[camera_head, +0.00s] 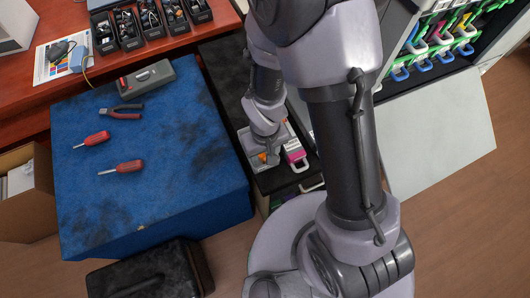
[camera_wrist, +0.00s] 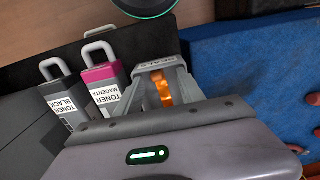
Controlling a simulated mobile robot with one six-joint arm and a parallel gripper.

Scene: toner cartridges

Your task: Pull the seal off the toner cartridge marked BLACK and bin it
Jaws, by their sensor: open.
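The toner cartridge marked BLACK (camera_wrist: 64,98) is a dark grey box with a white label and a pale loop handle, at the left of the wrist view. The magenta cartridge (camera_wrist: 104,88) stands to its right; it also shows in the head view (camera_head: 295,156). Right of that is a grey bin (camera_wrist: 160,63) marked SEALS, with an orange strip (camera_wrist: 165,90) in it. My gripper (camera_head: 266,136) is open over or close beside this bin. Its fingertips are hard to make out. No seal shows on the black cartridge from here; my gripper hides its lower part.
A blue mat-covered table (camera_head: 180,160) holds pliers (camera_head: 122,112), two red screwdrivers (camera_head: 120,167) and a grey device (camera_head: 146,76). A printer with coloured latches (camera_head: 440,40) and a lowered pale flap (camera_head: 440,140) stands at the right. A black case (camera_head: 150,275) lies in front.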

